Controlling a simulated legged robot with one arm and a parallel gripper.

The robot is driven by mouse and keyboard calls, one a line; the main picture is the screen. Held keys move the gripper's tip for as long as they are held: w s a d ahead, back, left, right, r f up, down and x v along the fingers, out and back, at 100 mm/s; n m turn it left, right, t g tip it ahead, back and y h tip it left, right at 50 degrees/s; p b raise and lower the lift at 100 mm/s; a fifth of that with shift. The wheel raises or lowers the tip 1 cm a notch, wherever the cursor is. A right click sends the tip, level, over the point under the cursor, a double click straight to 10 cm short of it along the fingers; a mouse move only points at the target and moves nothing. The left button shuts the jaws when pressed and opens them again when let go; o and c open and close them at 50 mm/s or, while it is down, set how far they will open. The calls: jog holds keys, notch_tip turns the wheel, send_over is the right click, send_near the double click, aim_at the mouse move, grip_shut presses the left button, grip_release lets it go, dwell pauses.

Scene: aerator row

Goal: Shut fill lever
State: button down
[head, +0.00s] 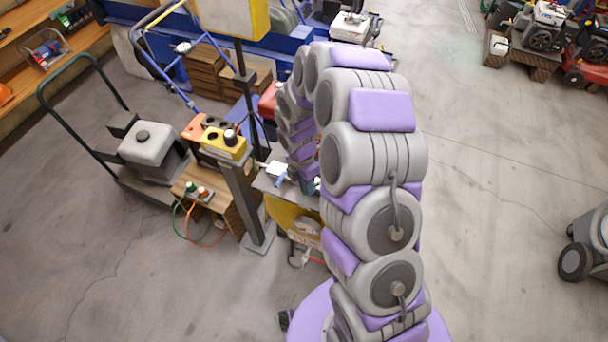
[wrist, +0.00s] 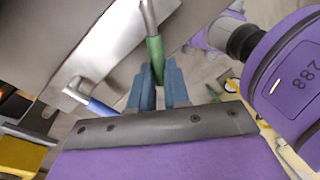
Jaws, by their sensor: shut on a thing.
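In the wrist view, a metal lever with a green sleeve (wrist: 154,47) stands out from a grey metal surface (wrist: 95,45). My gripper (wrist: 159,72) has its two blue fingers on either side of the green sleeve, shut on it. A second lever with a blue sleeve (wrist: 103,108) lies to the left, apart from the fingers. No label shows which one is the fill lever. In the head view my arm hides most of the gripper and the green lever; the blue lever (head: 280,180) shows beside the arm, above a yellow-fronted unit (head: 283,215).
Left of the arm stand a grey post with a yellow control box (head: 222,144), a wooden block with coloured cables (head: 215,205), and a cart with a grey engine (head: 150,142). Machines stand at the upper right. The floor (head: 500,200) on the right is mostly clear.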

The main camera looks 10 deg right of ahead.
jog(key=n+p, duration=0.1)
jog(key=s+n+p, duration=0.1)
jog(key=d+n+p, duration=0.1)
jog(key=shift+s+r, duration=0.25)
jog(key=shift+s, duration=0.05)
jog(key=shift+s+d+f+n+t+h+p, duration=0.1)
jog(key=shift+s+d+n+t+h+p, duration=0.1)
jog(key=shift+n+p, duration=0.5)
jog(key=shift+s+d+n+t+h+p, duration=0.1)
jog(key=shift+d+n+t+h+p, duration=0.1)
jog(key=shift+n+p, duration=0.5)
jog(key=c, duration=1.3)
grip_release()
jog(key=shift+f, duration=0.1)
jog(key=shift+o, duration=1)
jog(key=shift+s, duration=0.1)
notch_tip(320, 180, up, 17)
jog(key=w+a, duration=0.2)
jog(key=shift+a+p, duration=0.4)
jog(key=shift+p, duration=0.05)
